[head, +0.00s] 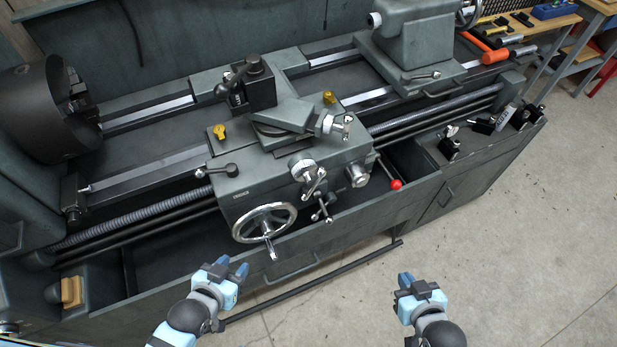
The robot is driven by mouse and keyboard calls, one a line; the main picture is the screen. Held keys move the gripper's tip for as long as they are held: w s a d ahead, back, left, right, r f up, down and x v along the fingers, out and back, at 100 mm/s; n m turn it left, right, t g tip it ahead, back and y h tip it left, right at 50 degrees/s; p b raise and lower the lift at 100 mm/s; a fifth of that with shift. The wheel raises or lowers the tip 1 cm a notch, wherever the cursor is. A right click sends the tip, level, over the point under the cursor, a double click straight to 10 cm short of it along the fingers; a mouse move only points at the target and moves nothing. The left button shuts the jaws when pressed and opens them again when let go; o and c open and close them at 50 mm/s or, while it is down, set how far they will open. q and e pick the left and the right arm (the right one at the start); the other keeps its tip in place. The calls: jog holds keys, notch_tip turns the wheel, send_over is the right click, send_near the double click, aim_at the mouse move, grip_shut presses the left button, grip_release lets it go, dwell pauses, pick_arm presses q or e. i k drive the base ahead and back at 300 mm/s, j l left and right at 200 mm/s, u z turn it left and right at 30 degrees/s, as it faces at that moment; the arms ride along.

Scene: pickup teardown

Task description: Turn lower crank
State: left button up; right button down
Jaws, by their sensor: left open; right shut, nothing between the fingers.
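A grey lathe carriage carries several controls on its front. A crank (313,183) with a round silver hub sits at the front middle. A smaller silver lever-like crank (322,207) sits just below it. A large spoked handwheel (264,223) with a projecting handle is to their left. I cannot tell for sure which control is the lower crank. My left gripper (232,266) is open and empty, in front of the lathe, below and left of the handwheel. My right gripper (406,285) is shut and empty, over the floor to the lower right. Neither touches a control.
A red-knobbed lever (395,184) sticks out right of the carriage. A black-handled lever (217,170) is at its left. The chuck (48,108) is at far left, the tailstock (415,40) at back right. A dark bar (315,280) runs low along the front. Floor at right is clear.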

aim_at(307, 171)
jog(key=u, duration=2)
jog(key=j+z, duration=0.65)
jog(key=z, duration=0.15)
jog(key=k+j+z, duration=0.1)
jog(key=j+z, duration=0.25)
jog(key=l, duration=0.05)
